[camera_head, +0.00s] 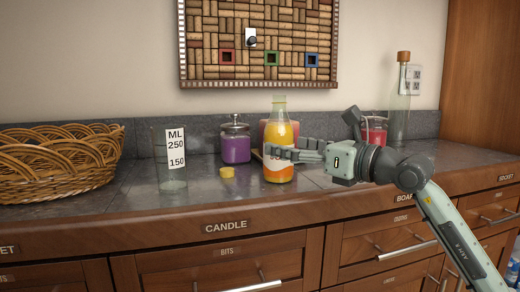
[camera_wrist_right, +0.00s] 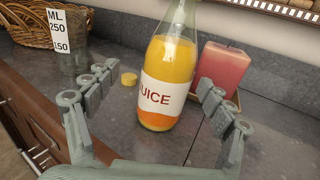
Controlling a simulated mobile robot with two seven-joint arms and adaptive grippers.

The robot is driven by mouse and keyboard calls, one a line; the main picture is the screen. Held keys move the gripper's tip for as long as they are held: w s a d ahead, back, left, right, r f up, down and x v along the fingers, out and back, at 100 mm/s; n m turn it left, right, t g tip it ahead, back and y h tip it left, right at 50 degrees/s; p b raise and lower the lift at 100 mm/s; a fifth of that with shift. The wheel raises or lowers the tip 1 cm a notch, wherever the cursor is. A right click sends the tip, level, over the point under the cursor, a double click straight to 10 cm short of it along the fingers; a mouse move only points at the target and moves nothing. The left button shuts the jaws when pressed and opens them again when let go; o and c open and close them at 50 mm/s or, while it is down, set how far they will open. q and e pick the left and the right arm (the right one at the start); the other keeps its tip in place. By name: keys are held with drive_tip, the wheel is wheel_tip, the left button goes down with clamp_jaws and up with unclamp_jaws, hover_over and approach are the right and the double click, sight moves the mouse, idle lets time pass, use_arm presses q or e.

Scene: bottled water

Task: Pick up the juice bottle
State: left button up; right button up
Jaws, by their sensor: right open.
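The juice bottle (camera_head: 279,150) stands upright on the grey counter, filled with orange liquid, with a white label and a clear neck. In the right wrist view the bottle (camera_wrist_right: 166,75) shows the word JUICE and stands ahead of and between the spread fingers. My right gripper (camera_head: 310,148) comes in from the right at the bottle's height. One finger overlaps the bottle in the head view. In the right wrist view the right gripper (camera_wrist_right: 150,88) is open and nothing is clamped in it. Whether a finger touches the bottle I cannot tell. My left gripper is not in view.
A yellow cap (camera_head: 227,172) lies left of the bottle, near a clear measuring glass (camera_head: 170,170) and a purple jar (camera_head: 235,148). A pink block (camera_wrist_right: 220,68) stands close behind the bottle. A wicker basket (camera_head: 60,160) is far left; a tall corked bottle (camera_head: 399,110) is at the back right.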

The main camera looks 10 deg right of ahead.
sight(267, 139)
drive_tip(key=shift+w+d+r, duration=0.1)
drive_tip(key=shift+w+r, duration=0.05)
drive_tip(key=shift+w, duration=0.5)
drive_tip(key=p+x, duration=0.1)
drive_tip(key=x, duration=0.6)
drive_tip(key=shift+d, duration=0.1)
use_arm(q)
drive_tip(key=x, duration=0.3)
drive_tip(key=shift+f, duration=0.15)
use_arm(e)
drive_tip(key=shift+c, duration=0.5)
clamp_jaws()
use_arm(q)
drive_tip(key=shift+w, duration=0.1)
